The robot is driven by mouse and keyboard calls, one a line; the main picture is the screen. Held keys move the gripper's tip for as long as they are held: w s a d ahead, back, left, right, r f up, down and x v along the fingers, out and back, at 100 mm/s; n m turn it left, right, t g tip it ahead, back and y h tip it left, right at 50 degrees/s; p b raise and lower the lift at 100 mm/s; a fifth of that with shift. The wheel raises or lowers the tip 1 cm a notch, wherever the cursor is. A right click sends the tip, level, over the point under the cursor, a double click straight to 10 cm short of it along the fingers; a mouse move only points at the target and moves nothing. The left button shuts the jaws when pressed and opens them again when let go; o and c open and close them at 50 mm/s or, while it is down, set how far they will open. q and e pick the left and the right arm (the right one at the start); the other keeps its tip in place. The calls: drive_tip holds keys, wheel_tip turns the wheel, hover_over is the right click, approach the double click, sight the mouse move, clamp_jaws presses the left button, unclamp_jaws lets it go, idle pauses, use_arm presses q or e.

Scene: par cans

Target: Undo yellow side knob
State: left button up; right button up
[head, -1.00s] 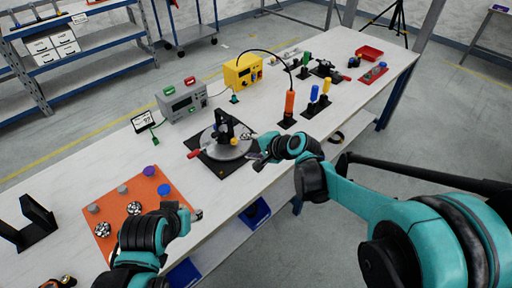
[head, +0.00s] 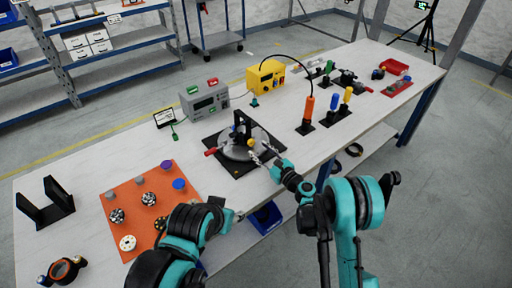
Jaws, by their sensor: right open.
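A grey round fixture with a black upright bracket (head: 239,128) stands on a black plate (head: 262,170). A red-tipped handle (head: 210,152) sticks out on its left side. A small yellow knob (head: 250,143) shows on its right side. My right gripper (head: 264,153) is open, with its fingers just right of the yellow knob; I cannot tell whether they touch it. My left gripper (head: 236,214) is over the table's front edge, right of the orange mat, away from the fixture; its fingers are too unclear to read.
The orange mat (head: 132,190) with several discs and knobs lies at left. A grey box (head: 206,101) and a yellow box (head: 266,77) stand behind the fixture. An orange tool on a stand (head: 307,109) and blue and yellow posts are to the right. A blue bin (head: 266,216) sits below the front edge.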

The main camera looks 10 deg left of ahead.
sight(252, 144)
drive_tip(key=shift+b+x, duration=0.45)
drive_tip(key=shift+x, duration=1.75)
clamp_jaws()
drive_tip(key=n, duration=0.5)
drive_tip(key=shift+n, duration=0.3)
unclamp_jaws()
